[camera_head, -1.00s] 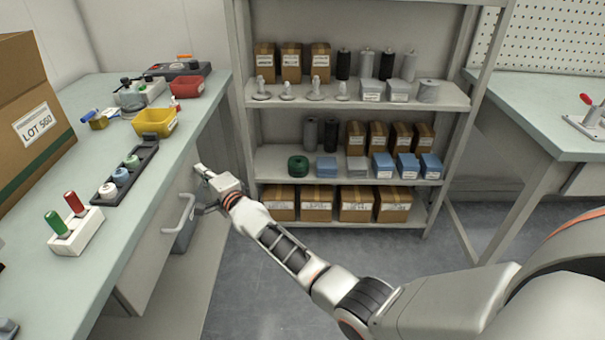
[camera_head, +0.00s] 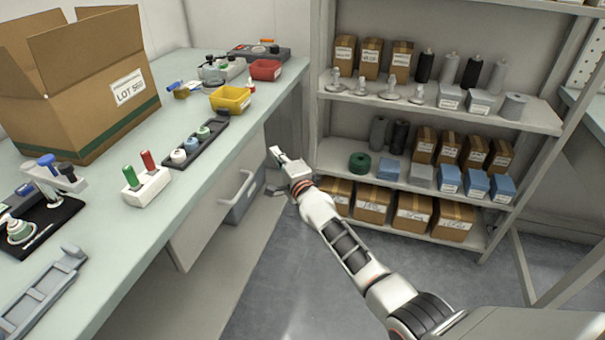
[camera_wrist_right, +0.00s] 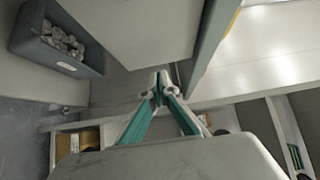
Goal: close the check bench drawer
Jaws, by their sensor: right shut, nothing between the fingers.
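The check bench (camera_head: 120,235) runs along the left in the head view. Its pale drawer front (camera_head: 205,215) has a bar handle (camera_head: 237,190) and sits below the bench top. How far it stands out is hard to tell. My right gripper (camera_head: 278,155) is shut and empty, beyond the handle near the far end of the drawer front, apparently apart from it. In the right wrist view its fingertips (camera_wrist_right: 160,86) meet just below the edge of a large grey panel, probably of the drawer or bench. My left gripper is not in view.
A grey bin (camera_head: 245,205), holding metal pieces in the wrist view (camera_wrist_right: 62,42), stands below the bench. A stocked shelf unit (camera_head: 530,118) is behind my right arm. A carton (camera_head: 90,130) and a yellow bin (camera_head: 231,100) stand on the bench. Floor in front is clear.

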